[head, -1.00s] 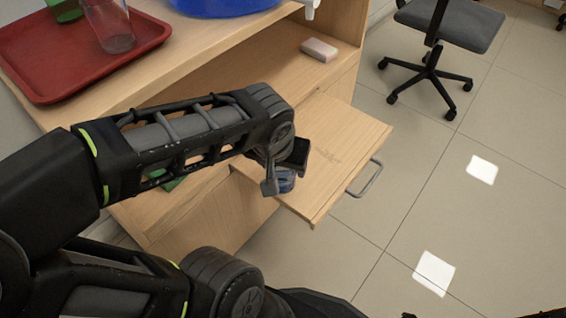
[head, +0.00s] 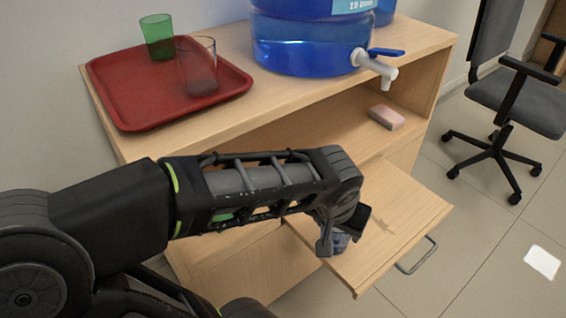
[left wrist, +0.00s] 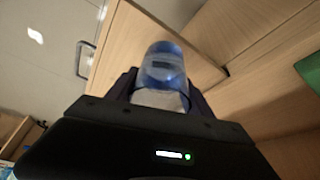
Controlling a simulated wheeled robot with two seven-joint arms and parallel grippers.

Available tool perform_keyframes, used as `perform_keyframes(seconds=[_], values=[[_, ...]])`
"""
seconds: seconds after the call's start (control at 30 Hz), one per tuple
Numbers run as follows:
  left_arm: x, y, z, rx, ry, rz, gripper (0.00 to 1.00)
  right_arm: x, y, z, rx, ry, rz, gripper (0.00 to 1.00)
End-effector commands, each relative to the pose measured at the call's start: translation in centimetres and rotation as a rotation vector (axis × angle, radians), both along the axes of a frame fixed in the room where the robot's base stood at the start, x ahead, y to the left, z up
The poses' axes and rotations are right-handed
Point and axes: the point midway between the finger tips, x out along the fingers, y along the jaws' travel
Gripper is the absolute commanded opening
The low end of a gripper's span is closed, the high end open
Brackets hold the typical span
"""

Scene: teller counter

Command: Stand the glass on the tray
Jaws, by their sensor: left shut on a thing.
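My left gripper (head: 338,234) is shut on a bluish see-through glass (head: 341,243), above the pulled-out board of the cabinet. In the left wrist view the glass (left wrist: 163,68) sits between the two fingers, blue at its far end and paler near the palm. In the head view most of it is hidden by the gripper. The red tray (head: 140,115) lies on the cabinet top at the upper left, well away from the gripper. A green glass (head: 157,38) and a clear glass (head: 197,70) stand upright on it. My right gripper is not in view.
A big blue water container (head: 300,45) with a white tap (head: 378,66) stands right of the tray. A pink-and-white block (head: 386,117) lies on the shelf below. The pulled-out board (head: 400,210) has a metal handle. A green thing (head: 222,216) shows behind my arm.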

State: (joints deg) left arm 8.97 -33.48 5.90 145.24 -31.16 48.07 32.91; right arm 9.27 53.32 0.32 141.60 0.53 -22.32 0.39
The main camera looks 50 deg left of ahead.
Motion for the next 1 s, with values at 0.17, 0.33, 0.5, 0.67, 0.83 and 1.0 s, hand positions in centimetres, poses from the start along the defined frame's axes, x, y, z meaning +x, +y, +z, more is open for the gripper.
perform_keyframes(seconds=[0.17, 0.33, 0.5, 0.67, 0.83, 1.0], values=[[3.0, -0.6, 1.0, 0.005, 0.001, -0.059, 0.0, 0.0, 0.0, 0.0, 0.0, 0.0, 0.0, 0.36], [8.4, -2.3, 2.2, 0.009, 0.003, -0.158, 0.0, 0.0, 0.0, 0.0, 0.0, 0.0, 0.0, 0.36], [14.6, -5.4, 2.6, 0.008, 0.002, -0.271, 0.0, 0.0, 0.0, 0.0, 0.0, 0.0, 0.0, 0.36], [19.0, -8.2, 2.4, 0.003, 0.0, -0.353, 0.0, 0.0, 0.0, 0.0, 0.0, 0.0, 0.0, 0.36], [21.3, -10.0, 2.0, 0.0, -0.002, -0.395, 0.0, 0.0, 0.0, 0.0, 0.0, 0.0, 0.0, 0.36], [21.7, -10.3, 1.9, -0.001, -0.002, -0.404, 0.0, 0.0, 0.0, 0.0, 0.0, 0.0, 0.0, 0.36]])
